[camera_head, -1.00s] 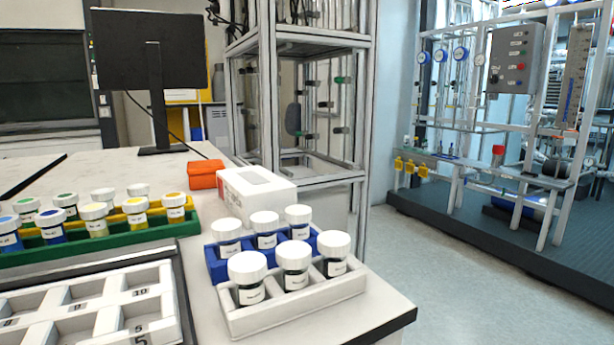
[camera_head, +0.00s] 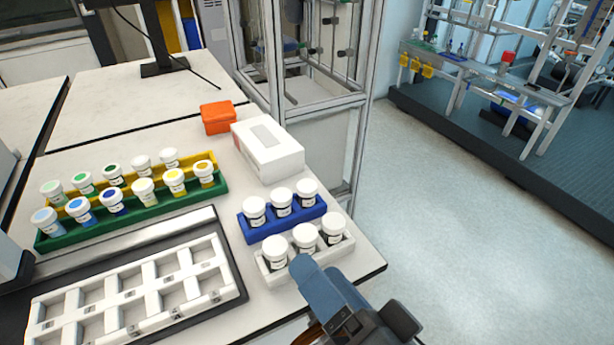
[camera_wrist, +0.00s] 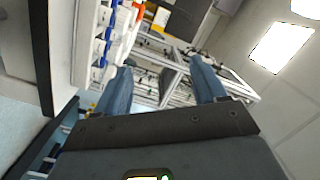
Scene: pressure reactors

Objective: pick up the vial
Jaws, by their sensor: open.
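Several white-capped vials stand upright in racks on the bench; the frames do not show which one is meant. Three stand in the white rack (camera_head: 312,268) at the bench's front right: left vial (camera_head: 273,251), middle vial (camera_head: 304,239), right vial (camera_head: 332,229). Three more stand in the blue rack (camera_head: 285,229) behind. My gripper (camera_head: 318,282) enters from the bottom in the head view; its blue finger overlaps the white rack's front. In the wrist view my gripper (camera_wrist: 160,82) has its two blue fingers spread, with nothing held between them. The wrist view is tilted.
A green rack (camera_head: 130,219) and a yellow rack behind it hold colour-capped vials at left. An empty white compartment tray (camera_head: 130,300) lies at front left. A white box (camera_head: 268,150) and an orange box (camera_head: 218,118) stand behind. Open floor (camera_head: 450,230) lies right of the bench.

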